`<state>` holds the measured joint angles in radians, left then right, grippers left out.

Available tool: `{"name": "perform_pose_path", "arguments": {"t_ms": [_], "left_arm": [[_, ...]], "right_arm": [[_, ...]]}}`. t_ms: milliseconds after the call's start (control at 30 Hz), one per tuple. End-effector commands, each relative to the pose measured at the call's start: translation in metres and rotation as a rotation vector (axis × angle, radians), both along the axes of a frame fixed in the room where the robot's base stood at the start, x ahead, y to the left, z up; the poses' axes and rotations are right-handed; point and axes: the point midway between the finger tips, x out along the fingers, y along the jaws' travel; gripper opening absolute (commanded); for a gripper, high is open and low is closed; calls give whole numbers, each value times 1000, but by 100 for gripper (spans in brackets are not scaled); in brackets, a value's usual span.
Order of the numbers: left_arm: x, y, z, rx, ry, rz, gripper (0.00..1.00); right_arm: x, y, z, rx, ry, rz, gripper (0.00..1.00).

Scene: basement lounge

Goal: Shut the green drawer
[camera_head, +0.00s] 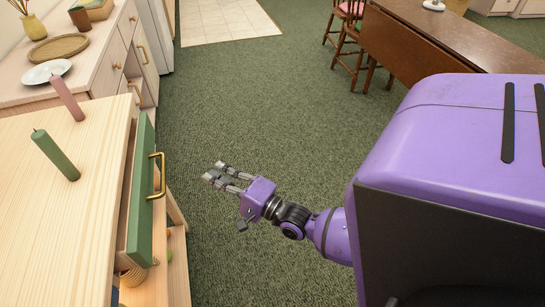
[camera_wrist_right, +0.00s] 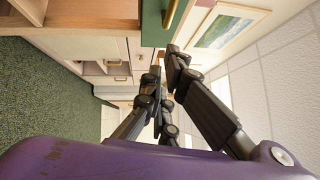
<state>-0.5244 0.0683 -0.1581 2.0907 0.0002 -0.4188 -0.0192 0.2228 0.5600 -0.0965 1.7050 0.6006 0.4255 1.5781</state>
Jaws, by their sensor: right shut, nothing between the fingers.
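The green drawer (camera_head: 142,200) is in the light wood cabinet at the left of the head view. Its front stands out a little from the cabinet, with a strip of drawer side showing behind it. A brass handle (camera_head: 155,176) is on the front. My right gripper (camera_head: 215,172) is to the right of the handle, apart from it, with its fingers pointing left toward the drawer and nothing held. In the wrist view the drawer front (camera_wrist_right: 151,22) shows at the top, beyond the shut fingers (camera_wrist_right: 165,65). My left gripper is not in view.
A green candle (camera_head: 56,156) and a pink candle (camera_head: 67,98) stand on the cabinet top (camera_head: 70,230). A pale dresser (camera_head: 120,50) stands behind it. A brown table (camera_head: 430,40) with chairs is at the back right. The green carpet between is clear.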

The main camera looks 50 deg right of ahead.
Motion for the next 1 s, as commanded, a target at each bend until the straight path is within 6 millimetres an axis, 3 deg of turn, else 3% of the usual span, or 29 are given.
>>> {"name": "perform_pose_path", "arguments": {"t_ms": [100,300,600,1000], "left_arm": [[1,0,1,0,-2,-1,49],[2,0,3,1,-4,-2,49],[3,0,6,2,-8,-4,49],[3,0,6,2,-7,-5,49]], "right_arm": [[29,6,6,2,-6,0,0],[63,18,11,5,-3,0,0],[79,41,16,1,-1,0,0],[81,44,16,1,-1,0,0]]}}
